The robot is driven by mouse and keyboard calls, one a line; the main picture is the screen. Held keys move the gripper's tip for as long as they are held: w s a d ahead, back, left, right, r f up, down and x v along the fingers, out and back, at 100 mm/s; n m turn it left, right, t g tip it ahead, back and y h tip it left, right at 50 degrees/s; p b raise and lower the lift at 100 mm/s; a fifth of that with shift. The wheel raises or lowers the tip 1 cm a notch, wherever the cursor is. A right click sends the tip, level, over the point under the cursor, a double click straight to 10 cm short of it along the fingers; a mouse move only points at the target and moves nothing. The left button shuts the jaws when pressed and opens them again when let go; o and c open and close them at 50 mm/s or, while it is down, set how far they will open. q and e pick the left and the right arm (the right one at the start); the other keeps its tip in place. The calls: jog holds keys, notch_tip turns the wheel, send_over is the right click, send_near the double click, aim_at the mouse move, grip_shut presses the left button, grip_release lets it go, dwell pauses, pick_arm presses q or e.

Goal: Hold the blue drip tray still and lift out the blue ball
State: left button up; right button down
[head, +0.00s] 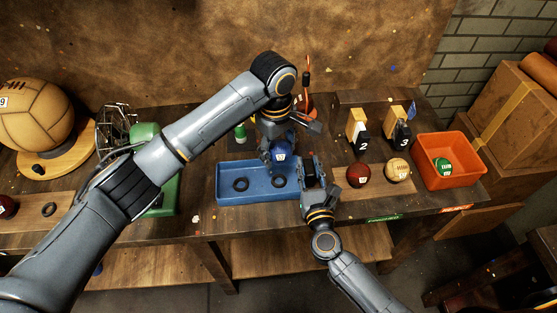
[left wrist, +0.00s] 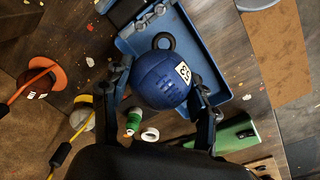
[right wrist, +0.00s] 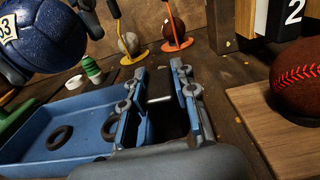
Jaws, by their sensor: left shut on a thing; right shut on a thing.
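The blue ball (head: 283,152), marked 53, is held in my left gripper (left wrist: 163,100), whose fingers are shut on its two sides. In the right wrist view the ball (right wrist: 45,32) hangs clear above the blue drip tray (right wrist: 35,150). In the head view the tray (head: 224,194) lies flat on the bench, with two dark rings (head: 241,184) visible on its floor. My right gripper (head: 312,180) is at the tray's right end, shut on its side wall. Its fingers (right wrist: 160,98) hide part of that wall.
A dark red ball (head: 358,175) and a tan ball (head: 398,169) sit on a wooden board right of the tray. A green device (head: 160,195) stands left of the tray. Small items stand behind it.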

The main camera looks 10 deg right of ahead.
dwell(0.3)
jog(key=c, duration=1)
grip_release()
jog(key=shift+s, duration=0.1)
jog(key=s, duration=1.1)
jog(key=shift+s, duration=0.4)
